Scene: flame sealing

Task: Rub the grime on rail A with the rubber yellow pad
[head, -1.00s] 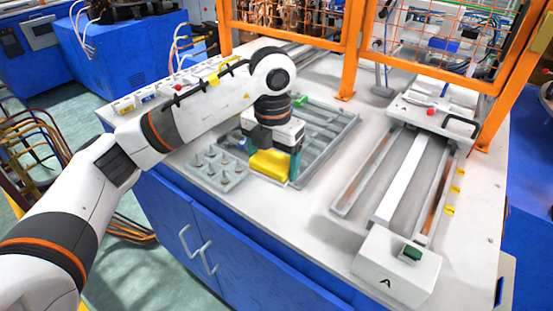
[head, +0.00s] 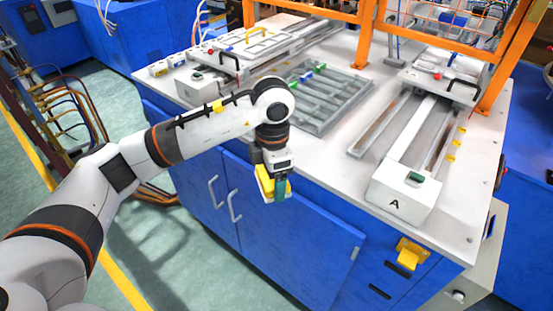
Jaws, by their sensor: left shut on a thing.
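My left gripper (head: 272,188) is shut on a yellow pad (head: 264,181), with its teal fingers pointing down. It hangs in front of the blue cabinet's front edge, left of rail A and apart from it. Rail A (head: 412,131) is a long pale rail at the right of the tabletop, ending in a white block (head: 397,200) marked "A" with a green piece on top. Brownish grime (head: 437,149) shows along the channel on its right side, beside several yellow marks. My right gripper is not in view.
A grey slotted tray (head: 322,121) lies mid-table. Another rail with a carriage (head: 237,58) is at the back left. A carriage with a black handle (head: 440,84) sits at rail A's far end, near the orange frame (head: 362,38).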

